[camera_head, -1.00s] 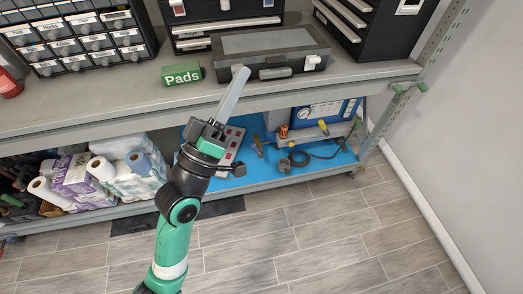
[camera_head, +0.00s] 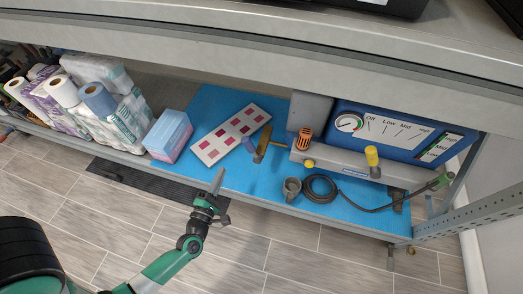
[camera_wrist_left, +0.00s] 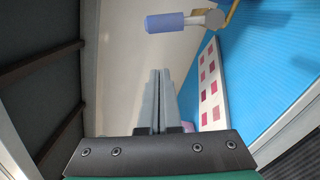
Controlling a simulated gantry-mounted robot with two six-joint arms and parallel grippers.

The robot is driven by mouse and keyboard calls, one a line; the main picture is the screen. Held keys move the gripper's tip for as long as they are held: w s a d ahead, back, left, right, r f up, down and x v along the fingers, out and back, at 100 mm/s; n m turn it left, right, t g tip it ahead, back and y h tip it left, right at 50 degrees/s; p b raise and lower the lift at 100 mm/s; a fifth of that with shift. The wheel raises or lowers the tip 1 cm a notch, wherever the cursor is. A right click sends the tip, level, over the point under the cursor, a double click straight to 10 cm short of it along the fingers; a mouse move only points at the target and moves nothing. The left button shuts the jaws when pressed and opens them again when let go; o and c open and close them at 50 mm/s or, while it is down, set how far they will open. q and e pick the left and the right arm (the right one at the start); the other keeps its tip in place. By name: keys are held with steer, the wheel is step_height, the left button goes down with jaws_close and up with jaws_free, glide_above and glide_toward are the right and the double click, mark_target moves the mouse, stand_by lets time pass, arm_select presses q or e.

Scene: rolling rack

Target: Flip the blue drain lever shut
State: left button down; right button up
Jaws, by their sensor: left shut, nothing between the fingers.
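The drain lever has a short blue handle (camera_head: 249,144) and shows on the lower shelf, beside a yellow-brown valve part (camera_head: 262,146). My left gripper (camera_head: 219,174) is shut and empty at the front of the lower shelf, to the left of and in front of the lever. In the left wrist view its closed fingers (camera_wrist_left: 159,76) point up the picture, below the blue handle and apart from it. My right gripper is not in view.
A white card with red squares (camera_head: 231,134) lies on the blue mat (camera_head: 215,102). A blue gauge panel (camera_head: 400,133) stands right, with a coiled black hose (camera_head: 320,188) in front. A blue-pink box (camera_head: 167,136) and paper rolls stand left. The upper shelf edge (camera_head: 250,65) runs above.

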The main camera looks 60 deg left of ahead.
mark_target(252, 150)
arm_select(q)
steer(key=w+d+x, duration=0.1)
steer(key=x, duration=0.9)
steer(key=shift+w+d, duration=0.25)
steer(key=shift+w, duration=0.15)
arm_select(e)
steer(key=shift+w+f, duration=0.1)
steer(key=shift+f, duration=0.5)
arm_select(q)
steer(key=shift+d, duration=0.1)
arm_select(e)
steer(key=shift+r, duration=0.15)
arm_select(q)
steer(key=shift+w+d+r, duration=0.1)
steer(key=shift+w+r, duration=0.05)
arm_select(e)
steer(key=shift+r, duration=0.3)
